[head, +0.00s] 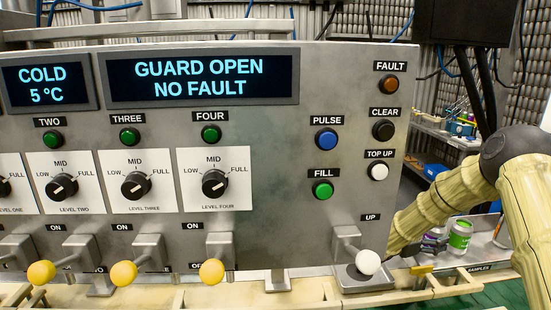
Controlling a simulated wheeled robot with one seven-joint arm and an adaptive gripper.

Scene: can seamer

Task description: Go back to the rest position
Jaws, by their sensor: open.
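My arm comes in from the right edge, bends at a dark joint and runs down to the left behind the panel's right edge.
The grey control panel (300,150) fills the left and middle. Its display (200,77) reads GUARD OPEN, NO FAULT. A white-knobbed lever (368,262) stands at its lower right, and yellow-knobbed levers (211,272) stand along its front. A dark box (465,20) hangs at upper right.

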